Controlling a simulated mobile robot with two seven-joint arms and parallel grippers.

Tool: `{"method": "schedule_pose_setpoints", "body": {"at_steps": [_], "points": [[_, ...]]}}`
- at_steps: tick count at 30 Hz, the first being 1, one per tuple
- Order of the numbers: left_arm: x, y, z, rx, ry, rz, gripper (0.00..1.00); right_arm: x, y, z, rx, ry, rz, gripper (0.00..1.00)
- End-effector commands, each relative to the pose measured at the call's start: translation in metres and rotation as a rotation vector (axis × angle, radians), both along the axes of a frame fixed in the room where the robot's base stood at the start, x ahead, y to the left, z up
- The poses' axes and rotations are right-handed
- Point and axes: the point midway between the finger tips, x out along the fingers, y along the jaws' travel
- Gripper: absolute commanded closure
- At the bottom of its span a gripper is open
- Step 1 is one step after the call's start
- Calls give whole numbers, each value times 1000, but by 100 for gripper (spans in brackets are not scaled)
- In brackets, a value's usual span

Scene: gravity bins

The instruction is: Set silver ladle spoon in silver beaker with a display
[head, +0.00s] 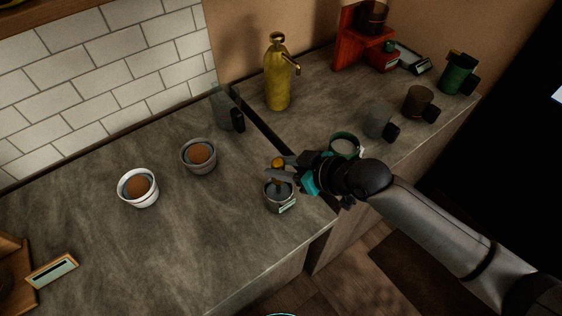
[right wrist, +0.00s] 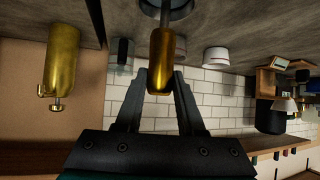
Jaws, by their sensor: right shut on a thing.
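The silver beaker with a display (head: 270,204) stands upright on the near counter by its right edge. Its small display faces the lower right. My right gripper (head: 281,173) is just above the beaker, shut on the golden handle of the ladle spoon (head: 278,162). In the right wrist view, the spoon handle (right wrist: 162,50) lies between the fingers (right wrist: 160,82), and its metal stem runs into the beaker (right wrist: 178,12). The spoon's bowl is hidden. My left gripper is out of view.
A grey cup (head: 198,168) and a white cup (head: 138,202), both with brown contents, stand to the left. A dark grey container (head: 228,113) is behind. The far counter holds a golden bottle (head: 278,85) and several mugs.

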Motion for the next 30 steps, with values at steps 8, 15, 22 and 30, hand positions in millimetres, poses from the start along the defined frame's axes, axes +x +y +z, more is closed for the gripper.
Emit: {"method": "schedule_pose_setpoints", "body": {"at_steps": [8,15,22,30], "points": [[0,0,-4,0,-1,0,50,0,1,-5,2,-2,0,100],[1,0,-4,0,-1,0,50,0,0,-5,2,-2,0,100],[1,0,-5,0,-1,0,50,1,0,-7,2,-2,-1,100],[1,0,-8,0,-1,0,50,1,0,-11,2,-2,-1,100]]}}
